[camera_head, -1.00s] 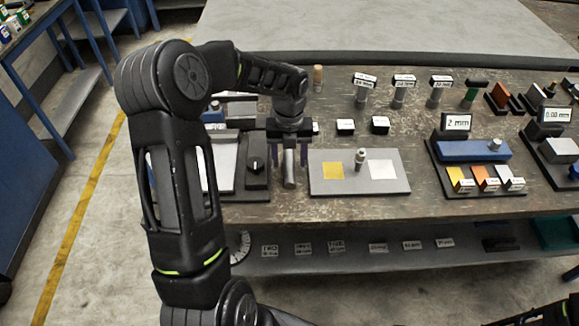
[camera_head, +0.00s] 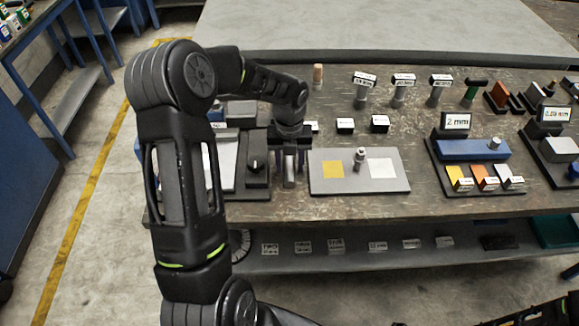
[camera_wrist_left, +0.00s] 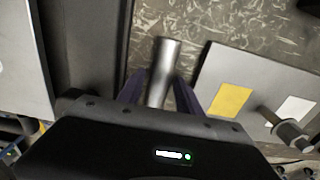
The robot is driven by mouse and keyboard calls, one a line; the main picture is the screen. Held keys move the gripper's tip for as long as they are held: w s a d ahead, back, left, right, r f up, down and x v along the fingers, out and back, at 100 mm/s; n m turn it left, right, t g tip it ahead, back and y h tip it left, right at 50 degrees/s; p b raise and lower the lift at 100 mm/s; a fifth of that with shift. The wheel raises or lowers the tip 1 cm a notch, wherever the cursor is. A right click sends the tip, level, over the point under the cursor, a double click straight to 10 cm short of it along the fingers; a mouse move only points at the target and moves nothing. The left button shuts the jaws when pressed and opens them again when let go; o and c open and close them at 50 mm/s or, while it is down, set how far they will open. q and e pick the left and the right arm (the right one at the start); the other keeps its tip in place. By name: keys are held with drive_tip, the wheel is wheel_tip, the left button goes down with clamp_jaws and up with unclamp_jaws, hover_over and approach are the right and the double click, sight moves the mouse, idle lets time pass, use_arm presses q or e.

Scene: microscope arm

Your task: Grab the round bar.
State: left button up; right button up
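The round bar (camera_head: 289,172) is a plain grey metal cylinder between the black case and the grey plate. Its upper part in the head view is hidden by my left gripper. In the left wrist view the bar (camera_wrist_left: 164,68) runs between the two dark purple fingers. My left gripper (camera_head: 289,165) is around the bar, one finger on each side. In the left wrist view this gripper (camera_wrist_left: 161,88) is partly closed, with a narrow gap showing beside the left finger; the right finger looks very near or touching.
Right of the bar is a grey plate (camera_head: 335,188) with yellow and white squares and a small metal post (camera_head: 360,158). Left is a dark box with a knob (camera_head: 257,172). Labelled posts (camera_head: 398,92) stand behind. Bare bench lies in front.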

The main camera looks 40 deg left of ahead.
use_arm(q)
clamp_jaws()
idle(1.1)
